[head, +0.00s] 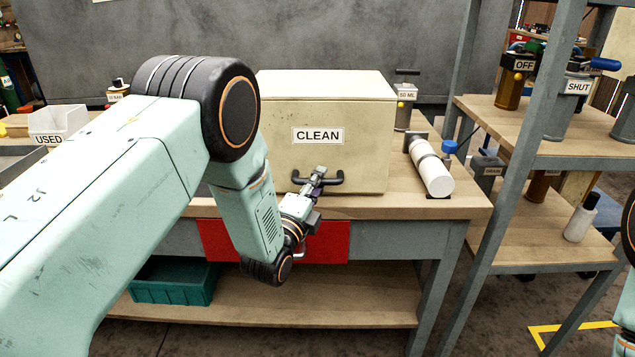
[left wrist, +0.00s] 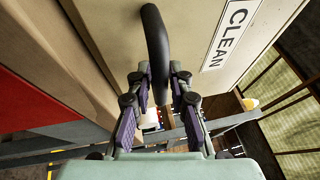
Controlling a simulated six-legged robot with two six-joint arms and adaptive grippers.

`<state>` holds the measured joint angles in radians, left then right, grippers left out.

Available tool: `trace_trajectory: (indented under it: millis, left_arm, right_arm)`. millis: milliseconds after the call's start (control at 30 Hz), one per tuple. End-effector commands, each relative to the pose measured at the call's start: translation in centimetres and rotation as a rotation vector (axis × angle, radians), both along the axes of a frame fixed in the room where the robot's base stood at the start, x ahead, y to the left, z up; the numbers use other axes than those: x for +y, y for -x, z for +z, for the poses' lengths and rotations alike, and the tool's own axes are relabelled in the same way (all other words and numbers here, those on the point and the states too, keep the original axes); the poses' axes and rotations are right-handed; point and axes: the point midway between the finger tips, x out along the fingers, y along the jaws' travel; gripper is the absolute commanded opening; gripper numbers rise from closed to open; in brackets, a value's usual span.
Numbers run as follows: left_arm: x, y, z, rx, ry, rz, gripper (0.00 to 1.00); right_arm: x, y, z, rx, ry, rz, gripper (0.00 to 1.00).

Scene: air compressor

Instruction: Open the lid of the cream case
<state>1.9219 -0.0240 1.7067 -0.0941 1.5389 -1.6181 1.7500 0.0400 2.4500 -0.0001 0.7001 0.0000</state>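The cream case (head: 350,110) stands on the workbench with its lid down and a CLEAN label on its front. A black handle (head: 337,180) sits low on that front; it also shows in the left wrist view (left wrist: 156,40). My left gripper (head: 319,172) is at the middle of the handle. In the left wrist view my left gripper (left wrist: 160,78) has one finger on each side of the bar, with narrow gaps, so it looks open around it. The arm hides part of the case's left side. My right gripper is out of view.
A white cylinder (head: 432,172) with a blue knob lies right of the case. A 50 ML container (head: 405,95) stands behind it. A USED bin (head: 58,122) is at the left. A grey shelf post (head: 507,170) rises at the right. A green crate (head: 172,282) sits below.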

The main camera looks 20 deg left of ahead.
Motion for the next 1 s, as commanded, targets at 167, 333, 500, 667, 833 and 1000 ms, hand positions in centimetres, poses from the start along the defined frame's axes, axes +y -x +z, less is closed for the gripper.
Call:
trace_trajectory:
  millis: [167,333,500,667,833,1000]
  left_arm:
    - [0.0,0.0,0.0,0.0,0.0,0.0,0.02]
    - [0.0,0.0,0.0,0.001,0.0,0.0,0.0]
    - [0.0,0.0,-0.1,0.001,0.0,0.001,0.0]
    - [0.0,0.0,-0.1,0.001,0.0,0.001,0.0]
    - [0.0,0.1,0.0,0.004,0.001,0.001,0.0]
    - [0.0,0.3,0.7,0.02,0.005,0.001,0.0]
  right_arm:
    - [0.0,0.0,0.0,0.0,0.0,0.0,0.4]
    - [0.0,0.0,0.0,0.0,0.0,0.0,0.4]
    - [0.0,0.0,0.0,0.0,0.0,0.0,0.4]
    - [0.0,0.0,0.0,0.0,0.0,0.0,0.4]
    - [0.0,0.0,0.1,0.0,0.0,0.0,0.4]
    - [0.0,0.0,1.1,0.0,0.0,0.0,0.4]
